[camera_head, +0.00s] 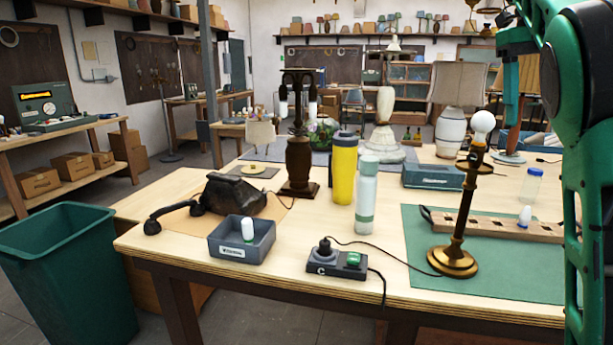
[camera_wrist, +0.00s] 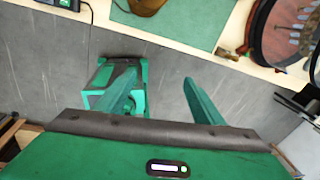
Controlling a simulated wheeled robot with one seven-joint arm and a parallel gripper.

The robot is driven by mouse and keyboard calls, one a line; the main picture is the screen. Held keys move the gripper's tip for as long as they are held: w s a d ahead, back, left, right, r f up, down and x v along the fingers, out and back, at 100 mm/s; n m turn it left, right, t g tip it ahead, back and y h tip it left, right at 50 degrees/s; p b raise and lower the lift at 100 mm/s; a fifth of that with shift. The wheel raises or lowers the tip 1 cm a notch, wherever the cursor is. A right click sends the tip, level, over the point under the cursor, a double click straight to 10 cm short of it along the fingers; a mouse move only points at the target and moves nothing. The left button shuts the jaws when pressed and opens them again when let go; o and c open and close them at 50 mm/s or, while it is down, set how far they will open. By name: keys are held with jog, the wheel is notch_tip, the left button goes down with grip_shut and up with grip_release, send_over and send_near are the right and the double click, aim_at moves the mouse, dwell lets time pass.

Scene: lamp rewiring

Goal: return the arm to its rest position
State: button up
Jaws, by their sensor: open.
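My green arm (camera_head: 588,170) stands upright along the right edge of the head view, in front of the table's right end. My gripper (camera_wrist: 158,90) shows in the wrist view with its two green fingers apart and nothing between them. It hangs over the grey floor (camera_wrist: 50,60), off the front edge of the table. Its fingertips cannot be made out in the head view.
The wooden table (camera_head: 260,270) bears a brass lamp (camera_head: 455,260) with a bulb on a green mat (camera_head: 410,285), a switch box (camera_head: 337,262), a grey bin (camera_head: 242,240) and bottles (camera_head: 366,195). A green waste bin (camera_head: 65,265) stands left.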

jog(key=s+d+f+n+y, duration=0.1)
jog(key=s+d+f+n, duration=0.4)
jog(key=f, duration=0.3)
jog(key=s+d+f+n+y, duration=0.2)
jog(key=s+d+f+n, duration=0.1)
jog(key=s+f+n, duration=0.4)
jog(key=s+a+f+n, duration=0.5)
jog(key=s+f+n, duration=0.3)
jog(key=f+n, duration=0.1)
jog(key=s+a+f+n+t+h, duration=0.1)
jog(key=s+a+f+n, duration=0.4)
jog(key=s+f+n, duration=0.4)
notch_tip(320, 180, down, 3)
jog(key=shift+s+a+r, duration=0.15)
jog(key=shift+a, duration=0.05)
jog(key=shift+w+f, duration=0.2)
jog(key=shift+w, duration=0.4)
